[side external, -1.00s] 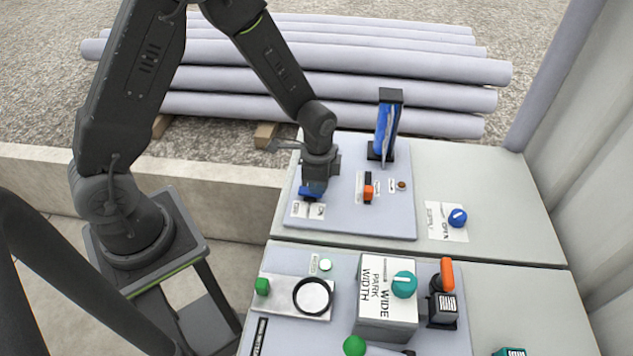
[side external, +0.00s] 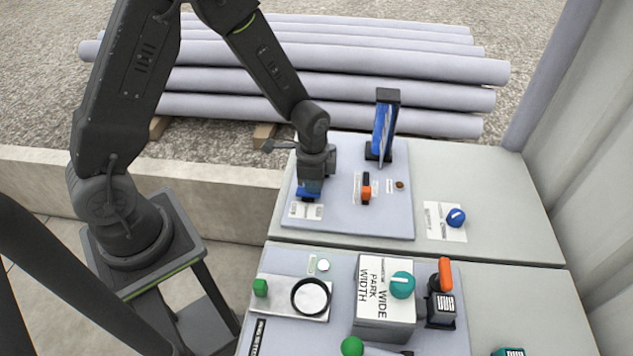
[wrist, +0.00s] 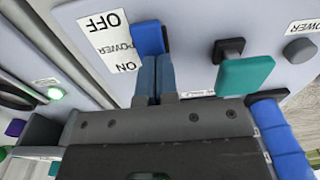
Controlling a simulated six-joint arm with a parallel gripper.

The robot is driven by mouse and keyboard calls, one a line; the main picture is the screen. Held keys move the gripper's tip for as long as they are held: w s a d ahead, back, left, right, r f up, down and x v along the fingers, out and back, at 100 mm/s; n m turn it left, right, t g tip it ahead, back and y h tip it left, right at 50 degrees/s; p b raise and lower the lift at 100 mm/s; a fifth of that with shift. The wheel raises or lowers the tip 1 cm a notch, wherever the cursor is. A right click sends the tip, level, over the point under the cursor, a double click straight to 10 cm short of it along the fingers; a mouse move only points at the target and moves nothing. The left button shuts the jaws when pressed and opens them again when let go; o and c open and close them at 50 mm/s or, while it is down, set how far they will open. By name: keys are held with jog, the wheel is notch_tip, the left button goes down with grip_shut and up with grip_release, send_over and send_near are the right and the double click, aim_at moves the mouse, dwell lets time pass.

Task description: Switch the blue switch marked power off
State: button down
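The blue power switch (wrist: 149,38) shows in the wrist view beside a white label (wrist: 108,42) reading OFF, POWER and ON, with OFF at the picture's top and ON nearer my fingers. My gripper (wrist: 155,62) has its two blue-grey fingers together with nothing visible between them. Their tips are right at the switch's lower end in the picture; I cannot tell whether they touch it. The switch's tilt is unclear. In the side view my gripper (side external: 309,188) points down over the panel's left part, mostly hiding the switch, with the label (side external: 305,210) just in front.
On the same panel (side external: 345,222) are an orange switch (side external: 366,192) and a tall blue lever (side external: 383,130). A teal paddle (wrist: 245,72) is close right of my fingers in the wrist view. A blue knob (side external: 456,217) sits further right. A second panel with a box (side external: 385,330) lies nearer.

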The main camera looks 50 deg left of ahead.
jog(key=shift+s+a+f, duration=0.1)
jog(key=shift+s+f, duration=0.25)
jog(key=shift+s, duration=0.25)
notch_tip(320, 180, up, 15)
jog(key=w, duration=0.1)
jog(key=shift+f, duration=0.1)
jog(key=shift+d, duration=0.25)
notch_tip(320, 180, down, 14)
jog(key=shift+w, duration=0.1)
dwell(0.4)
